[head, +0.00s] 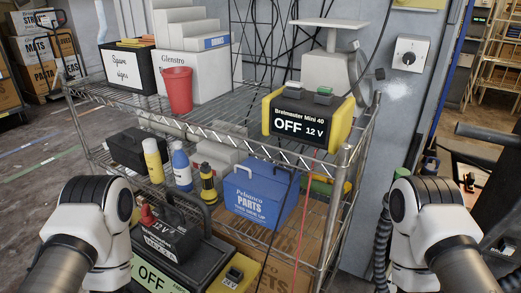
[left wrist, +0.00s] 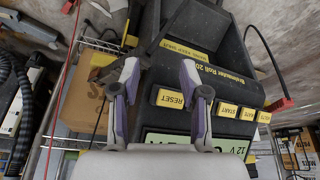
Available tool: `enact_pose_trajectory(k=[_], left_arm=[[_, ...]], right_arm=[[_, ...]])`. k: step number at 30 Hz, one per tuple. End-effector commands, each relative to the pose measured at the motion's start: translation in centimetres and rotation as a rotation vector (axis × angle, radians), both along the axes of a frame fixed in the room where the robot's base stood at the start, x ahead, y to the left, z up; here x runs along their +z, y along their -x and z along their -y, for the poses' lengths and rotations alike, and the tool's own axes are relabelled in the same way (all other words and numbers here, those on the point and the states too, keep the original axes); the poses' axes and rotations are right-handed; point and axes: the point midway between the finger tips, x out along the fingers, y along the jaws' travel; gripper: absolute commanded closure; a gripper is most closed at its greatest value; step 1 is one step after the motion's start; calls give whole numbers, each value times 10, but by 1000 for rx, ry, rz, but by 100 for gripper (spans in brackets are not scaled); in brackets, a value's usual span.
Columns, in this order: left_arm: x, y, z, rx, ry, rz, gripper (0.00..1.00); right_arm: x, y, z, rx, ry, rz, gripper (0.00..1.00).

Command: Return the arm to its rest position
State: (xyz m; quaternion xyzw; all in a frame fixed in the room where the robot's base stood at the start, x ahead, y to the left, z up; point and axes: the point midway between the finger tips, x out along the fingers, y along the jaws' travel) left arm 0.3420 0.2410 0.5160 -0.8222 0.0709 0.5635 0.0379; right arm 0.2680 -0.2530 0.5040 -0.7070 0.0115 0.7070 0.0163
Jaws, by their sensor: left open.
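My left arm comes in at the lower left of the head view, in front of the wire shelf; its gripper is hidden there. In the left wrist view my left gripper (left wrist: 160,78) is open, its two purple-grey fingers apart with nothing held between them. Behind the fingers is a black machine (left wrist: 225,60) with yellow RESET and START labels and a green display. The same kind of black unit with a green OFF display (head: 148,279) shows low in the head view, close to my left arm. My right arm stands at the lower right; its gripper is out of view.
A wire shelf (head: 205,127) fills the middle, holding a yellow-black charger (head: 306,120), a red cup (head: 178,90), a blue parts box (head: 262,192) and several bottles. A red cable (head: 307,190) hangs in front. Open floor (head: 40,150) lies at the left.

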Motion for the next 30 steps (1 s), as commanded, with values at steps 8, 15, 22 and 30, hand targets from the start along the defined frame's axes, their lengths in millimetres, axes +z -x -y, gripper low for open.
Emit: enact_pose_trajectory(k=[8,15,22,30], left_arm=[[33,75,-12,198,-33,-374,55],[111,74,-12,194,-33,-372,55],[139,74,-12,193,-32,-371,55],[135,74,-12,192,-33,-370,55]], right_arm=[[46,0,0,0,0,-1,38],[124,0,0,0,0,0,38],[152,0,0,0,0,0,38],[148,0,0,0,0,0,38]])
